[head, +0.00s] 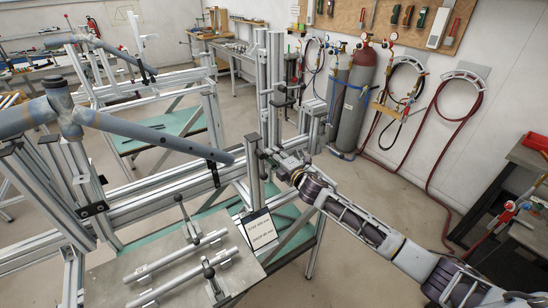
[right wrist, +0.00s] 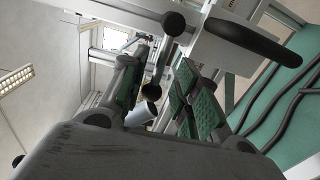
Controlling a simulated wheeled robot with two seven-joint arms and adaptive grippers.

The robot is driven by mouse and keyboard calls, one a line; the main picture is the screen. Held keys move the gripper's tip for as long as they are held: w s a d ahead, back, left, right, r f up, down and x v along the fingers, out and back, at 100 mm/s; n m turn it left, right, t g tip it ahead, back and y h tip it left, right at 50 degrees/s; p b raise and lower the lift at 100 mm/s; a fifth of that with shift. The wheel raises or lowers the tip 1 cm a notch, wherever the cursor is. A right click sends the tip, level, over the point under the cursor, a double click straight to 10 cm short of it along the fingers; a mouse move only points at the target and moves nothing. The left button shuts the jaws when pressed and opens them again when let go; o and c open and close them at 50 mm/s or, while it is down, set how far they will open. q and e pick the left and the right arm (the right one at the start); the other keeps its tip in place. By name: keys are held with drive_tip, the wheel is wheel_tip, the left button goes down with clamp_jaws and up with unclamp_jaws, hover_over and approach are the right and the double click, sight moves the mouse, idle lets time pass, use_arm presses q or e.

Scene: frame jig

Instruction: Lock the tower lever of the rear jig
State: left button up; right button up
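The rear jig is an aluminium-profile frame with an upright tower (head: 274,85). My right gripper (head: 272,160) reaches in from the right, close to the tower's lower part. The lever is too small to make out clearly in the head view. In the right wrist view, a dark ball knob (right wrist: 174,23) on a short rod shows just beyond the fingers, with another dark round end (right wrist: 152,92) lower down. The green-padded fingers of my right gripper (right wrist: 160,95) stand apart, with the lower round end seen between them. Contact cannot be told. My left gripper is out of view.
A grey tube frame (head: 150,133) rests across the jig. A plate with clamped rods (head: 180,265) and a white sign (head: 260,228) are in front. Gas cylinders (head: 355,95) and hoses stand by the wall behind. Open floor (head: 380,195) lies to the right.

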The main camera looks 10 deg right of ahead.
drive_tip(key=shift+s, duration=0.1)
drive_tip(key=v, duration=1.1)
drive_tip(key=shift+s+d, duration=0.15)
drive_tip(key=shift+s, duration=0.2)
idle(0.5)
idle(0.5)
drive_tip(key=shift+f, duration=0.1)
